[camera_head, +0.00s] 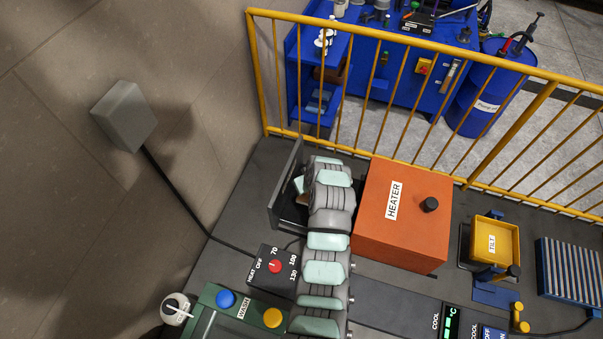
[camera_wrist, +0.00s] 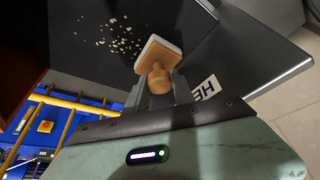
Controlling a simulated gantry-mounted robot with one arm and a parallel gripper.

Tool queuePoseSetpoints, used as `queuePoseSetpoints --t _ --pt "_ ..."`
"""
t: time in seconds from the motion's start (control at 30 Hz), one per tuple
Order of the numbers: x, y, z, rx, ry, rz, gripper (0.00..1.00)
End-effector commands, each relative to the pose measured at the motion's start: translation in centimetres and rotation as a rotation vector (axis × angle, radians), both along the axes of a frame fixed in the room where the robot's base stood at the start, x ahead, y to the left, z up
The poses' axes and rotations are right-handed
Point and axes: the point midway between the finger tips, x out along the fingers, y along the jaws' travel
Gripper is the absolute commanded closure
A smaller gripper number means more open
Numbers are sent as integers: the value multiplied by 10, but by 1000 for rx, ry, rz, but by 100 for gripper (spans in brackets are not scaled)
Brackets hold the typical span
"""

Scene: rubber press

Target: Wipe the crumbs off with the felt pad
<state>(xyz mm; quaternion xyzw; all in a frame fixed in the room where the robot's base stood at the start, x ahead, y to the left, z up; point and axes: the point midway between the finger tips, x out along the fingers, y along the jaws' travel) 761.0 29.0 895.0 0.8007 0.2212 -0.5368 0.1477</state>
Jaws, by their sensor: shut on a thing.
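The felt pad (camera_wrist: 160,52) is a pale block with a wooden back and a round knob, seen in the wrist view. My gripper (camera_wrist: 157,90) is shut on its knob. Pale crumbs (camera_wrist: 117,37) lie scattered on a dark flat surface (camera_wrist: 85,60), beyond the pad and to its left. I cannot tell whether the pad touches this surface. In the head view my arm hides the crumbs and most of the pad, over a dark plate area beside the heater.
The orange heater (camera_head: 404,215) stands right of my arm. A dark upright wall (camera_head: 284,190) stands on the left. A dial box (camera_head: 272,268) and a green wash unit (camera_head: 222,312) sit nearer. A yellow tilt tray (camera_head: 497,240) and a striped block (camera_head: 568,268) are farther right.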

Motion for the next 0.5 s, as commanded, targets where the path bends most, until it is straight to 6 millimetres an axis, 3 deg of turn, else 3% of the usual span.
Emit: queuePoseSetpoints --t 0.03,0.07,0.5 --pt "1 0 9 0 -5 0 100" --pt "2 1 0 2 -2 0 100" --pt "2 3 43 2 -6 4 100"
